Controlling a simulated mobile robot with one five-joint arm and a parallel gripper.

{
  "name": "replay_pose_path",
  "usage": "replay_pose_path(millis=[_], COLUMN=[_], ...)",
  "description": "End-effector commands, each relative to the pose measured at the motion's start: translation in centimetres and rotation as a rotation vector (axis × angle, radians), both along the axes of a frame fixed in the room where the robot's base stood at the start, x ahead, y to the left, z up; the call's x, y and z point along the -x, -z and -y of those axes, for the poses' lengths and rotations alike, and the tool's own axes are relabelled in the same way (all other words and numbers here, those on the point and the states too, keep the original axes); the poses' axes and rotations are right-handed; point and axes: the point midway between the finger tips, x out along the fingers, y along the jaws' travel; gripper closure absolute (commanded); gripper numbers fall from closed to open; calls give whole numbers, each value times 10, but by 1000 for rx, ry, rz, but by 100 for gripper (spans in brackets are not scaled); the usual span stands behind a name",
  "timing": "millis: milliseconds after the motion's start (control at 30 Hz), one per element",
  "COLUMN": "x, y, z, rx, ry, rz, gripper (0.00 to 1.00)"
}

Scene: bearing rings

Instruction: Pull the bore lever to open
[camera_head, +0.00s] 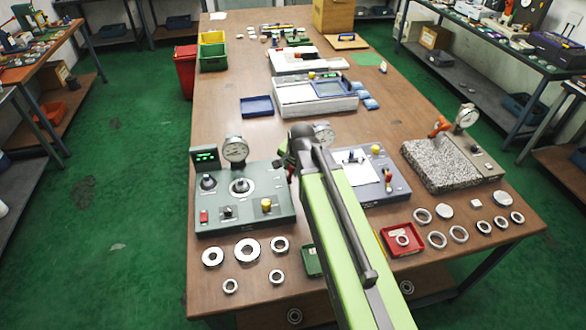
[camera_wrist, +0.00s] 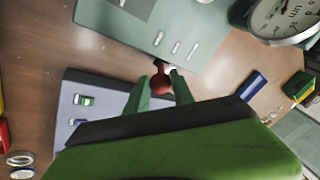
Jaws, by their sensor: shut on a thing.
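The bore lever shows in the wrist view as a red ball knob (camera_wrist: 160,84) at the edge of a teal gauge station (camera_wrist: 205,18). My gripper (camera_wrist: 161,92) is shut on this knob, with one green finger on each side. In the head view my gripper (camera_head: 287,163) is at the right edge of the teal gauge station (camera_head: 240,220), and my arm hides the knob. That station carries a dial gauge (camera_head: 235,150), a green-lit display (camera_head: 205,155), two dark posts, a red button (camera_head: 204,216) and a yellow knob (camera_head: 266,204).
A second gauge station (camera_head: 372,192) stands right of my arm, partly hidden. A granite block (camera_head: 440,166) is farther right. Several steel rings (camera_head: 247,250) and a red tray (camera_head: 402,240) lie along the front. A blue tray (camera_head: 256,107) lies behind the teal station.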

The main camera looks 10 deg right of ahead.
Motion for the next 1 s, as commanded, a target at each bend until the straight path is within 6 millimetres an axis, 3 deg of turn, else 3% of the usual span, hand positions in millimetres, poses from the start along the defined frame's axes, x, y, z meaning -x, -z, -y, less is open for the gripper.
replay_pose_path(millis=[33, 133, 167, 300, 767, 1000], x=[8, 8, 9, 8, 6, 10], y=[4, 4, 4, 4, 0, -28], z=[4, 5, 6, 5, 4, 5], rx=[9, 10, 10, 7, 4, 4], ry=[3, 5, 5, 5, 4, 5], rz=[-25, -25, -25, -25, -21, -20], gripper=[100, 100, 67, 51, 51, 51])
